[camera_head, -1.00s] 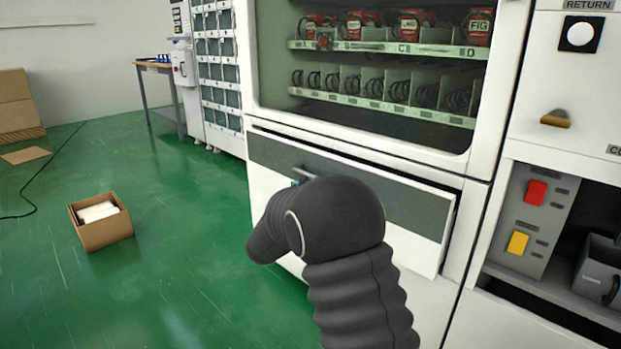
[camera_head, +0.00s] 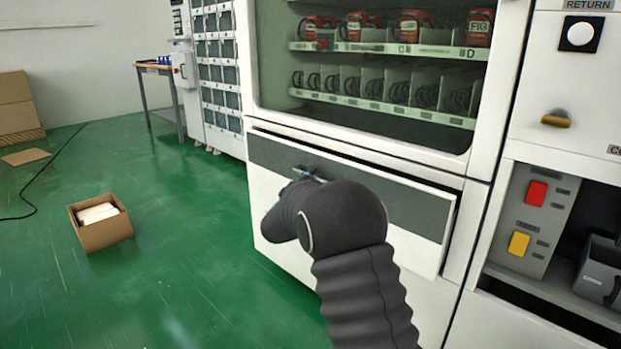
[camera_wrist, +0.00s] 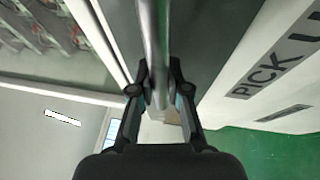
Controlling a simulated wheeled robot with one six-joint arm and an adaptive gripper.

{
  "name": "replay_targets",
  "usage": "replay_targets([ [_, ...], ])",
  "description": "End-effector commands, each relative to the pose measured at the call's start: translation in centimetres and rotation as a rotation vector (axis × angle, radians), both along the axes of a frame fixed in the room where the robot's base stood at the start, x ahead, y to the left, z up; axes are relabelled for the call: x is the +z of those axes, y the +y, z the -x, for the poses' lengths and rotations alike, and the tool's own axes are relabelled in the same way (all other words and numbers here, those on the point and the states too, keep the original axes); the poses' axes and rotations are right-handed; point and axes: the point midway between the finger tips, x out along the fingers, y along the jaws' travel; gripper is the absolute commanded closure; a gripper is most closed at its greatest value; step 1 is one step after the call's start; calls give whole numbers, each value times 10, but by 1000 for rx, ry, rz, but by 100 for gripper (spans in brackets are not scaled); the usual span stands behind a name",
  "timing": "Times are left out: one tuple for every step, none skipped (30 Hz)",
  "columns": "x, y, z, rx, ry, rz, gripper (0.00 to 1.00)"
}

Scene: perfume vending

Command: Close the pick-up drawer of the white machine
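The pick-up drawer (camera_head: 262,198) is on the lower front of the white machine (camera_head: 382,152). It has a white front with a grey band. Its front stands out from the machine, with a dark gap along the top and right edges. In the wrist view, the drawer's bar handle (camera_wrist: 154,40) runs between the two fingers of my gripper (camera_wrist: 160,90). The fingers are apart, one on each side of the bar, and some space shows beside it. In the head view, my wrist hides most of my gripper (camera_head: 308,174) and part of the drawer.
Shelves of goods sit behind glass above the drawer. A control panel with a red button (camera_head: 536,194) and a yellow button (camera_head: 518,242) is at the right. An open cardboard box (camera_head: 104,234) stands on the green floor at the left, with clear floor around it.

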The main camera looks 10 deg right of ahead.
Motion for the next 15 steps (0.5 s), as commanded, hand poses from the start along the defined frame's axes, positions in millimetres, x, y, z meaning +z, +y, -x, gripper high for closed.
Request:
replay_targets([
  [0, 0, 0, 0, 0, 0, 100],
  [0, 0, 0, 0, 0, 0, 100],
  [0, 0, 0, 0, 0, 0, 100],
  [0, 0, 0, 0, 0, 0, 100],
  [0, 0, 0, 0, 0, 0, 100],
  [0, 0, 0, 0, 0, 0, 100],
  [0, 0, 0, 0, 0, 0, 100],
  [0, -1, -1, 0, 0, 0, 100],
  [1, -3, -2, -1, 0, 1, 100],
  [1, -6, -4, -2, 1, 0, 100],
  [2, -9, -6, -2, 1, 0, 100],
  [2, -14, -10, -2, 2, 0, 100],
  [2, -18, -13, -2, 1, 0, 100],
  [3, -22, -16, -3, 0, 1, 100],
  [3, -28, -20, -3, 1, 0, 100],
])
